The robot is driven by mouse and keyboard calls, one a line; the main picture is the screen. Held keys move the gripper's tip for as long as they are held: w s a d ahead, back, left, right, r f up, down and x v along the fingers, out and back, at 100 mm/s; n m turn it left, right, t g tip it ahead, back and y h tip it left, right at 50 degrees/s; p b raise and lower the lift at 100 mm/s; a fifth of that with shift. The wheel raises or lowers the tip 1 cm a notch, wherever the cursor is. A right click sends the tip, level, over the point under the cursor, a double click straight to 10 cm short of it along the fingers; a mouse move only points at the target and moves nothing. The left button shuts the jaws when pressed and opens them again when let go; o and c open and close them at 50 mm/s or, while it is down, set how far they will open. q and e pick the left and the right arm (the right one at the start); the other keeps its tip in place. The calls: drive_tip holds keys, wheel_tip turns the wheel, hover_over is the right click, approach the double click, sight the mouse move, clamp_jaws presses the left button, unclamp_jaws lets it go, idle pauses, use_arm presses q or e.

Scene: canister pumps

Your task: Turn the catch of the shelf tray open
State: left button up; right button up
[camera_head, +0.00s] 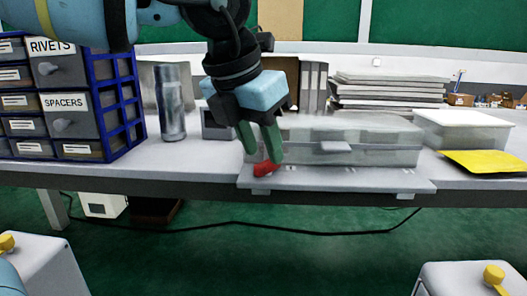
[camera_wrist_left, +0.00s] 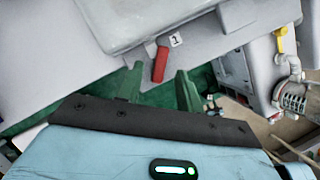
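The red catch (camera_head: 265,169) sits at the front left of the grey shelf tray (camera_head: 345,181). In the left wrist view the catch (camera_wrist_left: 160,64) is a short red bar beside a label marked 1. My left gripper (camera_head: 262,154) points down over the catch. Its two green fingers are apart, and in the wrist view the catch shows in the gap between the fingertips (camera_wrist_left: 159,71). I cannot tell whether the fingers touch it. My right gripper is not in view.
A translucent lidded box (camera_head: 345,147) stands on the tray. A drawer cabinet (camera_head: 75,101) and a metal cylinder (camera_head: 170,105) stand to the left. A pale box (camera_head: 463,131) and a yellow sheet (camera_head: 482,161) lie to the right. A cable (camera_head: 290,230) runs below the bench.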

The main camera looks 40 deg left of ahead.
sight(268, 167)
use_arm(q)
drive_tip(key=shift+x, duration=1.15)
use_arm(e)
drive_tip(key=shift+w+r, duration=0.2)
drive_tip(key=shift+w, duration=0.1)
use_arm(q)
clamp_jaws()
